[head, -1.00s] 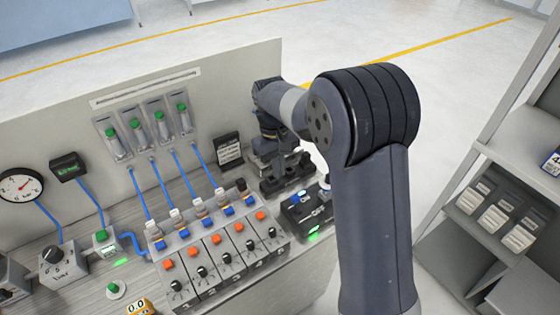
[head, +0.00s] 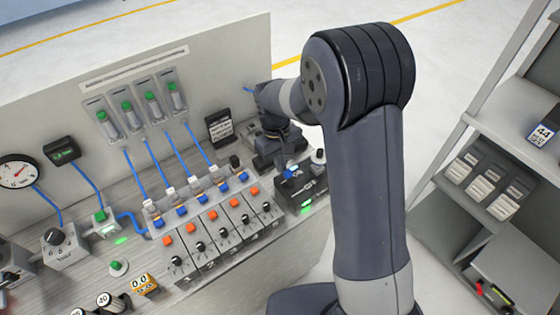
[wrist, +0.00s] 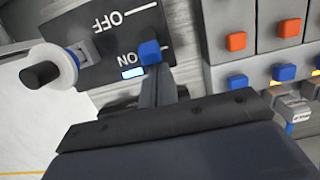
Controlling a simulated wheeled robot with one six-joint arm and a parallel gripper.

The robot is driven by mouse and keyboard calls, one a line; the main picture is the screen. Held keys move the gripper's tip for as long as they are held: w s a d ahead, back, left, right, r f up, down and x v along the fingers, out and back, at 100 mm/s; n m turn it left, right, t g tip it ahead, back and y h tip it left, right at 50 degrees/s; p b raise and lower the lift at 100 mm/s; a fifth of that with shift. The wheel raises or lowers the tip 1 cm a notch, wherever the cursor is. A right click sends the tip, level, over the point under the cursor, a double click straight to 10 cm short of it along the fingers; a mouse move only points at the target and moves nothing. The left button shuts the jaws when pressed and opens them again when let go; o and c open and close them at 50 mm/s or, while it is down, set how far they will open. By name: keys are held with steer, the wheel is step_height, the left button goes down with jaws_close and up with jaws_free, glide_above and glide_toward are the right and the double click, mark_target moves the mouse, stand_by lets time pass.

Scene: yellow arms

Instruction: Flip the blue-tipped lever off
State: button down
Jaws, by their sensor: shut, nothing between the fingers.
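A black switch box (head: 318,187) stands at the right end of the bench. Its face shows in the wrist view (wrist: 108,42), with OFF and ON printed upside down. The lever's blue tip (wrist: 150,52) is on the ON side, beside the ON print; it also shows small in the head view (head: 291,172). A pale lamp (wrist: 132,72) glows by ON. My gripper (wrist: 157,80) is shut and empty, its narrow fingers right behind the blue tip. I cannot tell whether they touch it. In the head view my gripper (head: 284,161) hangs over the box's left part and partly hides it.
A black knob with a white disc (wrist: 55,68) stands beside the box labels. A row of modules with orange and blue buttons (head: 215,225) stands close beside the box. A back panel (head: 215,70) rises behind. A shelf unit (head: 500,120) is at the right.

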mark_target(288, 172)
steer(key=shift+s+d+r+t+y+b, duration=0.25)
steer(key=shift+s+t+y+b, duration=0.25)
steer(key=shift+b, duration=0.75)
steer(key=t+y+b, duration=0.1)
steer(key=b, duration=0.2)
steer(key=s+d+t+b, duration=0.1)
steer(key=t+b, duration=0.1)
steer(key=b, duration=0.1)
steer(key=shift+s+d+r+y, duration=0.1)
steer(key=shift+s+r+y, duration=0.1)
steer(key=shift+y, duration=0.2)
steer(key=s+t+y+b, duration=0.1)
steer(key=b, duration=0.3)
steer(key=d+t+b, duration=0.1)
steer(key=b, duration=0.3)
steer(key=shift+s+d+t+y, duration=0.1)
steer(key=shift+s+t+y, duration=0.25)
steer(key=shift+t+y, duration=0.05)
steer(key=shift+r+p, duration=0.5)
steer(key=shift+p, duration=0.05)
steer(key=shift+r, duration=0.1)
steer(key=shift+r+p, duration=0.6)
steer(key=shift+r, duration=0.1)
